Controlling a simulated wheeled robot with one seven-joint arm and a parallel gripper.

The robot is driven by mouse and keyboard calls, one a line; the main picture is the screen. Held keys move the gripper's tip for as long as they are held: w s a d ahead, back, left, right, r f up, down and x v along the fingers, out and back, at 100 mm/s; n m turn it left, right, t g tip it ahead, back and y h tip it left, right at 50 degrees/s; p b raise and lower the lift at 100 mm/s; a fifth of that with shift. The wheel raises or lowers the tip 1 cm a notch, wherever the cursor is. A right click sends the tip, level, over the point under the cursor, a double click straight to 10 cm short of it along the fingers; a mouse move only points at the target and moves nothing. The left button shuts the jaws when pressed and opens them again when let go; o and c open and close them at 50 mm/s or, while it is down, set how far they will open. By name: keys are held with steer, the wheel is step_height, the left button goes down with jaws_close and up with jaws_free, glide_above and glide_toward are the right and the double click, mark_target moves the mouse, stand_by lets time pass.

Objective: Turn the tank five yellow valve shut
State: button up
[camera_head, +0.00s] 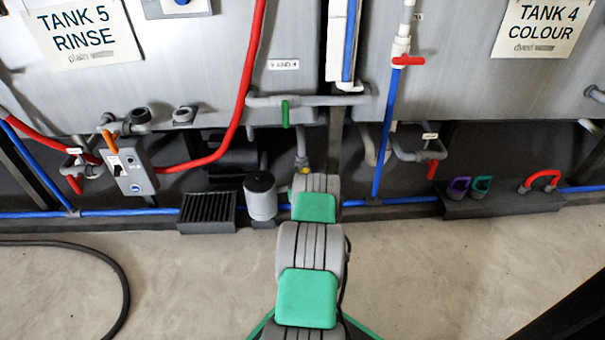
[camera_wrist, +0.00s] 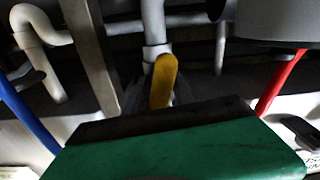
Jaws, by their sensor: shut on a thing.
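The yellow valve handle (camera_wrist: 163,78) stands on a grey pipe (camera_wrist: 153,25) in the wrist view. It points roughly along the pipe, tilted a little to the right. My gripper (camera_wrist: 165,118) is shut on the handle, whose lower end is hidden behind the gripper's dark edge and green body. In the head view only a speck of the yellow valve (camera_head: 304,170) shows, under the pipe below the tank five side. My arm covers the gripper there. The tank five sign (camera_head: 78,33) is on the grey tank (camera_head: 190,70) at left.
A green valve handle (camera_head: 285,113) hangs above. A grey cylinder (camera_head: 260,197) and black grate (camera_head: 207,208) stand just left of my arm. Blue pipe (camera_head: 385,140) rises at right, with a red handle (camera_head: 408,61). The floor (camera_head: 180,290) in front is mostly clear, with a black hose (camera_head: 118,275) at left.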

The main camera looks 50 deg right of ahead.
jaws_close()
steer(key=o, duration=2)
jaws_free()
steer(key=p+v, duration=0.2)
steer(key=v, duration=0.6)
steer(key=shift+p, duration=0.3)
steer(key=shift+c, duration=0.3)
